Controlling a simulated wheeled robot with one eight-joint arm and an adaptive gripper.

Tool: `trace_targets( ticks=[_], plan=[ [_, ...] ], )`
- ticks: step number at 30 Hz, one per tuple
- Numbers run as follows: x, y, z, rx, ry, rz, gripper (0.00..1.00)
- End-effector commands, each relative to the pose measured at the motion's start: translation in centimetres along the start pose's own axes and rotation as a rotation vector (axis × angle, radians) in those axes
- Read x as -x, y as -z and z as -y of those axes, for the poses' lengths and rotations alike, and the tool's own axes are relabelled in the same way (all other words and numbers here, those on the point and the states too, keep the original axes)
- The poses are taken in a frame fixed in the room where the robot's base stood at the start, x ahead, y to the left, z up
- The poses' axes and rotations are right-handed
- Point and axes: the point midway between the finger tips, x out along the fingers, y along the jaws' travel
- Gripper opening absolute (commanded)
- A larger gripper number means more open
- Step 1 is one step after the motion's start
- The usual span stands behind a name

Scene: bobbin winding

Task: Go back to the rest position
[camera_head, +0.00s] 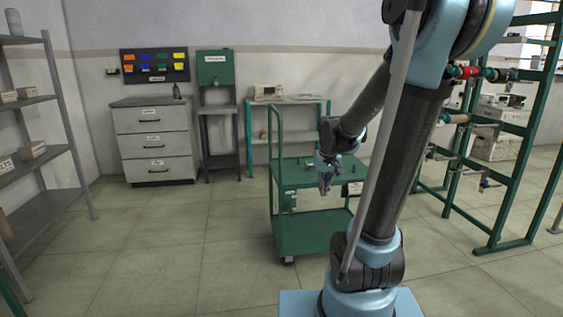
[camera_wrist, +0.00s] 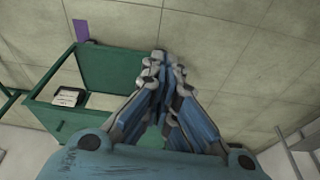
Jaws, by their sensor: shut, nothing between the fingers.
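My gripper (camera_head: 325,188) hangs at the end of my arm in the head view, pointing down in front of the green cart. In the wrist view my gripper (camera_wrist: 166,62) has its fingers brought together, with nothing between them. The green cart (camera_head: 312,233) has an upper and a lower shelf, and small items stand on its upper shelf. It also shows in the wrist view (camera_wrist: 110,68), beneath and to the left of the fingers.
A metal shelf (camera_head: 45,100) stands at the left, and a drawer cabinet (camera_head: 153,145) is by the back wall. A green rack (camera_head: 510,150) with spools stands at the right. The tiled floor (camera_head: 185,245) left of the cart is clear.

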Motion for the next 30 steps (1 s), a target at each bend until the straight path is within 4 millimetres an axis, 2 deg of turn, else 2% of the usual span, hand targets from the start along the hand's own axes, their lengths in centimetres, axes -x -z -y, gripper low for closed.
trace_targets(
  ticks=[1,7,15,24,30],
  plan=[
    [0.5,-1.3,-0.2,-0.004,-0.001,0.002,0.00],
    [2.0,-5.7,-0.7,-0.017,-0.005,0.012,0.00],
    [3.0,-11.7,-1.2,-0.036,-0.010,0.023,0.00],
    [2.6,-18.1,-1.5,-0.058,-0.015,0.036,0.00],
    [1.9,-21.1,-1.6,-0.068,-0.017,0.043,0.00]
  ],
)
